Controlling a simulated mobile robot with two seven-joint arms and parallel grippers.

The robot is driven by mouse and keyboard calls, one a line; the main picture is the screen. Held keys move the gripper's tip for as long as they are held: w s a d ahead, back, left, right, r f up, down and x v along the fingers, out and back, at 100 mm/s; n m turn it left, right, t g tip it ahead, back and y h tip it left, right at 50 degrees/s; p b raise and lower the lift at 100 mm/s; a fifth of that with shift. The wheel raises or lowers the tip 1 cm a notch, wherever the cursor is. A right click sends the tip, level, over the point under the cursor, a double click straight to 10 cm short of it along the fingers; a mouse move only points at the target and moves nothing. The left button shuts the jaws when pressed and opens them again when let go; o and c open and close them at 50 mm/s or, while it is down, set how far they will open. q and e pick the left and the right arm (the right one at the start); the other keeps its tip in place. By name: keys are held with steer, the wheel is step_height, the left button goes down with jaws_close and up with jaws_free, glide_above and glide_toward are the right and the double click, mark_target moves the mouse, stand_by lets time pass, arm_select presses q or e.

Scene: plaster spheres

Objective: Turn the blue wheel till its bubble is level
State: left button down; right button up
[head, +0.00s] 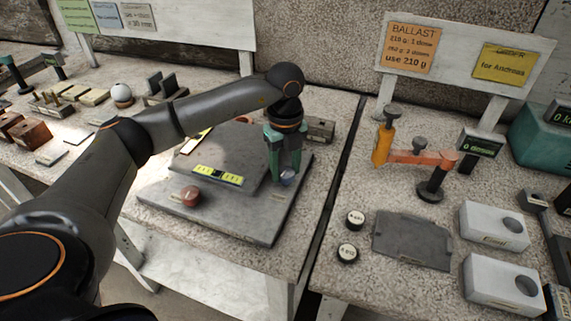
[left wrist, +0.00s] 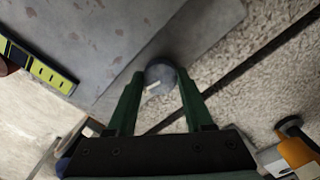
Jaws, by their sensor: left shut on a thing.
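The blue wheel (head: 288,178) sits at the right side of a grey slab (head: 240,222). My left gripper (head: 287,172) points down over it, its green fingers shut on the wheel's two sides. The left wrist view shows the wheel (left wrist: 161,76) between the fingertips. A yellow-green level (head: 218,176) lies along the front edge of the upper plate; its bubble is too small to read surely. A second yellow level (head: 195,141) lies at the plate's left side. A red wheel (head: 191,196) stands at the slab's front left. My right gripper is not in view.
A dark gap (head: 338,185) separates this table from the right one. The right table holds an orange clamp-like stand (head: 420,157), two white blocks (head: 494,226) and a dark plate (head: 411,240). A small block (head: 320,129) stands behind the slab.

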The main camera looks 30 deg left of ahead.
mark_target(285, 170)
arm_select(q)
steer(key=shift+w+n, duration=0.1)
steer(key=shift+n, duration=0.4)
steer(key=c, duration=0.7)
jaws_free()
steer(key=o, duration=0.4)
steer(key=shift+r, duration=0.1)
step_height(285, 170, up, 12)
steer(key=shift+r, duration=0.2)
